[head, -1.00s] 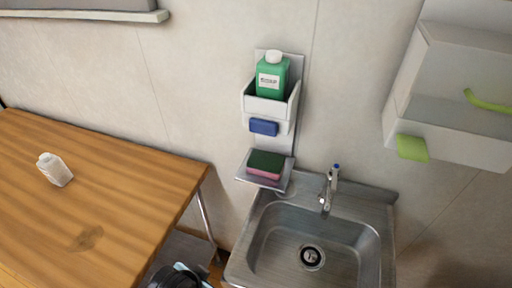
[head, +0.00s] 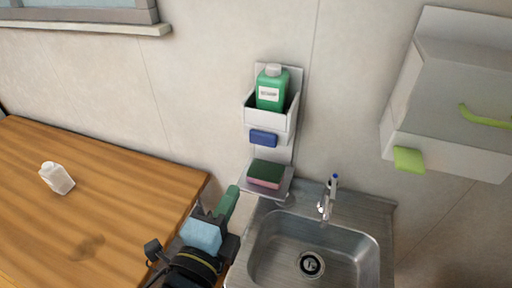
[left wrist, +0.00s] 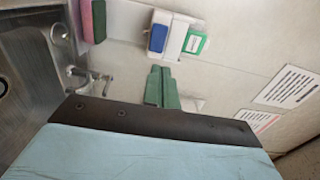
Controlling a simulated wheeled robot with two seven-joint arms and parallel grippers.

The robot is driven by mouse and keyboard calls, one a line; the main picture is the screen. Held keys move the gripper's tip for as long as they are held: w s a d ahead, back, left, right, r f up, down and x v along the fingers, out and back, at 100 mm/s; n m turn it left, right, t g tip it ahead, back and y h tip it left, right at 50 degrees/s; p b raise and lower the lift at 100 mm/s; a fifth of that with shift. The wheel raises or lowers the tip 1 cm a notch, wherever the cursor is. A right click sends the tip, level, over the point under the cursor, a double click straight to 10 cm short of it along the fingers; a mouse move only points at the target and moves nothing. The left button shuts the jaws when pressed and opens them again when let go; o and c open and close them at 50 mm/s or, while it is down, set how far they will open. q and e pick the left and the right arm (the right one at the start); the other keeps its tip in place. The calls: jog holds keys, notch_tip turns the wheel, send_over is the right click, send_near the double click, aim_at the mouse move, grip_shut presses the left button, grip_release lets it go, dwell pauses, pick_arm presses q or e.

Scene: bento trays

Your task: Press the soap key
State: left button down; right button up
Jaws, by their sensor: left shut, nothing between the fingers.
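The soap key is a blue block (head: 263,138) on the front of the white wall dispenser (head: 268,117), which holds a green bottle (head: 271,92). The blue key also shows in the left wrist view (left wrist: 158,38). My left gripper (head: 234,189) has green fingers and is shut and empty. In the head view its fingertips are below and left of the key, near the left side of the sponge shelf. In the left wrist view the fingers (left wrist: 160,70) point toward the dispenser, with a gap to the key. My right gripper is not in view.
A small shelf (head: 283,192) under the dispenser holds a green and pink sponge (head: 265,174). A steel sink (head: 330,235) with a tap (head: 326,203) is at lower right. A white wall box (head: 450,90) has a lime key (head: 408,159). A wooden table (head: 120,190) bears a white bottle (head: 57,178).

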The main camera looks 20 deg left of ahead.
pick_arm(q)
jog(key=p, duration=0.3)
send_near(260, 140)
jog(key=w, duration=0.7)
jog(key=shift+d, duration=0.2)
jog(key=shift+s, duration=0.1)
